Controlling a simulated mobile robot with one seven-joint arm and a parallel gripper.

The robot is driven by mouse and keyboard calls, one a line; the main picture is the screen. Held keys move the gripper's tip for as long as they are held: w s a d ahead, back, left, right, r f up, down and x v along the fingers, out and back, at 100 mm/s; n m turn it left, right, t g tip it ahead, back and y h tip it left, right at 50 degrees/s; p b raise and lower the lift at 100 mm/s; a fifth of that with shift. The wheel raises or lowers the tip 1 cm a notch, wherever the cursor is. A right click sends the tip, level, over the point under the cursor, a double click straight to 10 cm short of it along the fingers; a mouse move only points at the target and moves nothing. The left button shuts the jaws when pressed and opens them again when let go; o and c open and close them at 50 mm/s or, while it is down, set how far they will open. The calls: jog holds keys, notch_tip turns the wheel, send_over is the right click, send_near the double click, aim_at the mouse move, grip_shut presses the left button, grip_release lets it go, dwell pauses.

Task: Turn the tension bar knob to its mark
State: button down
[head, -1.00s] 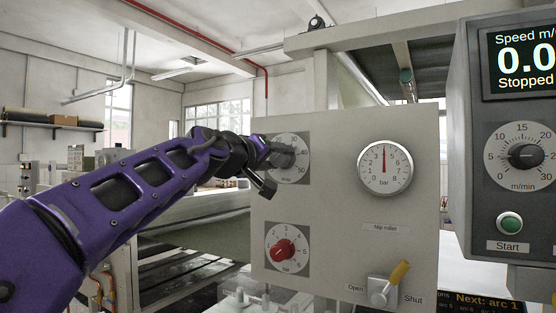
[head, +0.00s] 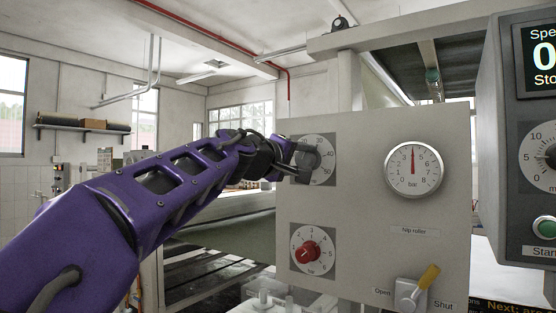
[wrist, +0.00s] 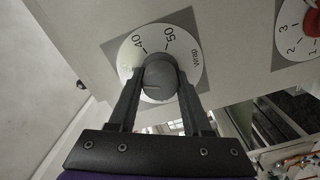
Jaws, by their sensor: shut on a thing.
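A round grey knob (head: 308,158) sits on a white dial (head: 327,172) at the upper left of the pale panel. In the wrist view the knob (wrist: 159,78) fills the middle, and 40, 50 and a small word show on its dial (wrist: 133,52). My gripper (wrist: 160,76) is shut on this knob, one finger on each side. In the head view my gripper (head: 300,165) partly covers the dial's left side. A short pale line shows on the knob; which scale value it points to cannot be told.
Below is a red knob (head: 308,252) on a bar dial. A pressure gauge (head: 413,170) reads about 4. A yellow-tipped lever (head: 428,277) stands between Open and Shut. A dark control box (head: 518,175) stands at the right.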

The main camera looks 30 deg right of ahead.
jog(key=shift+c, duration=1.7)
grip_release()
jog(key=b+v, duration=0.1)
jog(key=v, duration=1.6)
jog(key=shift+s+a, duration=0.1)
jog(key=shift+a, duration=0.05)
